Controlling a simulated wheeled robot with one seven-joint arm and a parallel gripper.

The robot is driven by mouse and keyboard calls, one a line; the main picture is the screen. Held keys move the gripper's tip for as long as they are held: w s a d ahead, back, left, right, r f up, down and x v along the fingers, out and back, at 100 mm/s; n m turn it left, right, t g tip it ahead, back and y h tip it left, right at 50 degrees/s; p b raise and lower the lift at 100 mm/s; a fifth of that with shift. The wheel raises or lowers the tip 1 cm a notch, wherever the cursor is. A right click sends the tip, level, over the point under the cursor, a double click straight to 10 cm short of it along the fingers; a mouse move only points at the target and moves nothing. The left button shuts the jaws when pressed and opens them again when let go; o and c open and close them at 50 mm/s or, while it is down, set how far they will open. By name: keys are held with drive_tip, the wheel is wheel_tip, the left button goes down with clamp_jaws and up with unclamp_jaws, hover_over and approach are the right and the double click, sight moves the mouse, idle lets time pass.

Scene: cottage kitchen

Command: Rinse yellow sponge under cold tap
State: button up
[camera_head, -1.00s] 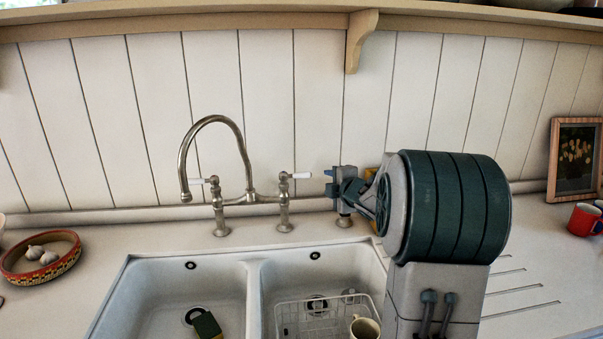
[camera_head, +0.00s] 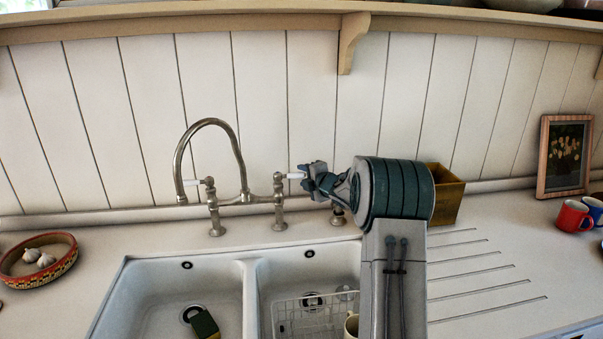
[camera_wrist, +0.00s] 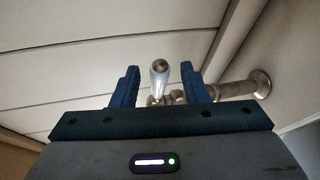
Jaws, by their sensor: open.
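The sponge (camera_head: 204,322), dark green on top with a yellow edge, lies by the drain in the left basin (camera_head: 160,291). The metal bridge tap (camera_head: 240,166) curves over the back of the sink, its spout above the left basin. It has a left white lever (camera_head: 190,182) and a right white lever (camera_head: 295,175). No water shows. My gripper (camera_head: 306,177) is at the right lever's end. In the wrist view my gripper (camera_wrist: 160,86) is open, with the pale lever (camera_wrist: 160,80) between its fingers; contact cannot be told.
A wire rack (camera_head: 300,318) and a mug (camera_head: 351,326) are in the right basin. A bowl of garlic (camera_head: 38,264) stands left. A yellow box (camera_head: 446,196), red mug (camera_head: 573,215), blue mug (camera_head: 594,210) and picture frame (camera_head: 565,157) stand right. The grooved drainer is clear.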

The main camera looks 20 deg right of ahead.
drive_tip(key=shift+x, duration=1.25)
clamp_jaws()
